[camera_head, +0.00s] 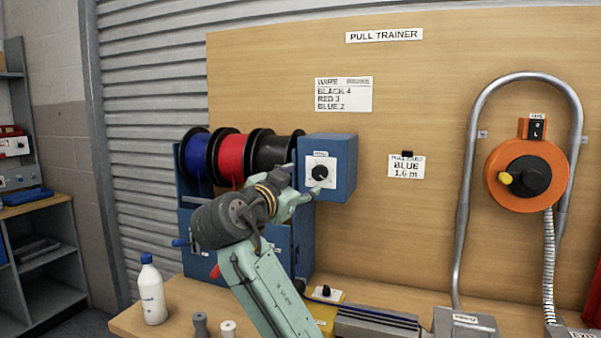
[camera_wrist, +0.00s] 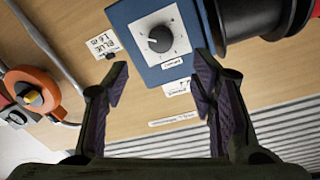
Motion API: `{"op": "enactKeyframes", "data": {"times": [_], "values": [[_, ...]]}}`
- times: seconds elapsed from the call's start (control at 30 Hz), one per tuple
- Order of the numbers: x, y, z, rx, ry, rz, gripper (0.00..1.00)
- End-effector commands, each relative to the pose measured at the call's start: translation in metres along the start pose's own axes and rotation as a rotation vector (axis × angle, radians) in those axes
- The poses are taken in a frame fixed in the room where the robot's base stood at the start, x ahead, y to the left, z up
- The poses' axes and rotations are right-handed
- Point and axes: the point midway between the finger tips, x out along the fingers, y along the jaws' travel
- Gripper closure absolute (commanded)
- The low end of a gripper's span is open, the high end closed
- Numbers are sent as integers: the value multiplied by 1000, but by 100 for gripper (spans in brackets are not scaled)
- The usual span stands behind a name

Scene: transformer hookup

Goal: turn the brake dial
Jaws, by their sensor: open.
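The brake dial (camera_head: 319,172) is a black knob on a white plate on the front of a blue box (camera_head: 343,166). In the wrist view the dial (camera_wrist: 160,39) is upper middle, with a pale pointer line and marks around it. My gripper (camera_wrist: 160,85) is open and empty, its dark fingers spread apart below the dial in that picture, not touching it. In the head view my gripper (camera_head: 300,188) is close to the box, just left of and below the dial. Its fingertips partly overlap the box's left edge.
Blue, red and black wire spools (camera_head: 232,155) stand left of the box. A card (camera_head: 343,95) reads black 4, red 3, blue 2. An orange reel (camera_head: 527,176) hangs at right. A white bottle (camera_head: 151,292) and a yellow block (camera_head: 325,312) stand on the bench.

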Motion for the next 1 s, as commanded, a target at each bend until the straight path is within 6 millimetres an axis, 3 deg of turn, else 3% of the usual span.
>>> {"op": "enactKeyframes", "data": {"times": [0.3,0.5,0.9,1.0], "values": [[61,-1,-3,-4,-1,1,48],[86,-2,-2,-2,-1,-2,48],[93,-2,1,-1,-1,-5,48],[93,-2,0,-1,-1,-5,55]]}}
